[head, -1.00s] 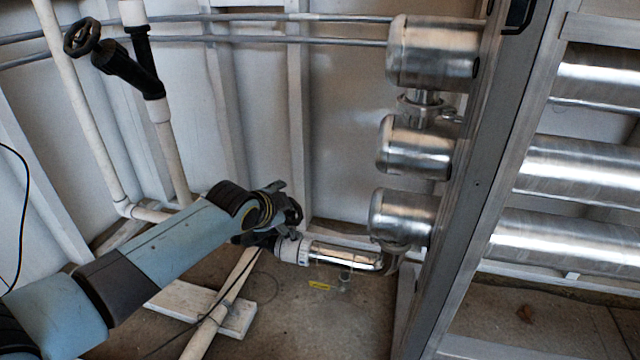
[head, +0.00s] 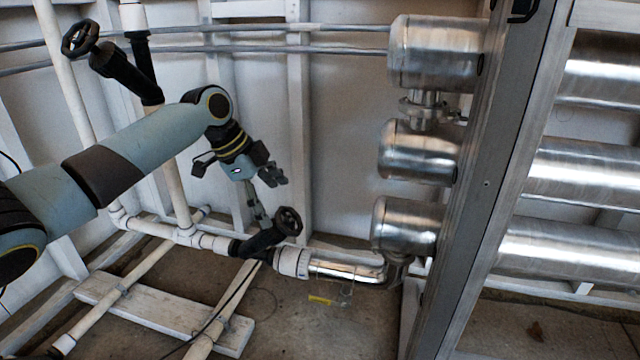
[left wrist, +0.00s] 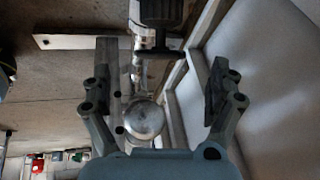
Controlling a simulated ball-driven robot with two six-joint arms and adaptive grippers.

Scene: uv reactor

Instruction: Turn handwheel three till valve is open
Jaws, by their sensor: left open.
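A black handwheel (head: 289,221) sits on a black angled valve (head: 258,243) on the low pipe line, left of the steel elbow pipe. Another black handwheel (head: 80,38) is on a black valve (head: 125,75) at the upper left. No number shows on either wheel. My left gripper (head: 272,176) is open and empty, above the lower handwheel and apart from it. In the left wrist view my open fingers (left wrist: 162,86) frame a gap, with a black wheel (left wrist: 158,53) seen nearly edge-on beyond. My right gripper is not in view.
Steel cylinders (head: 432,52) and a metal frame post (head: 490,180) stand on the right. White pipes (head: 180,190) and a white board (head: 150,315) are at the left. Open space lies between the wall ribs and cylinders.

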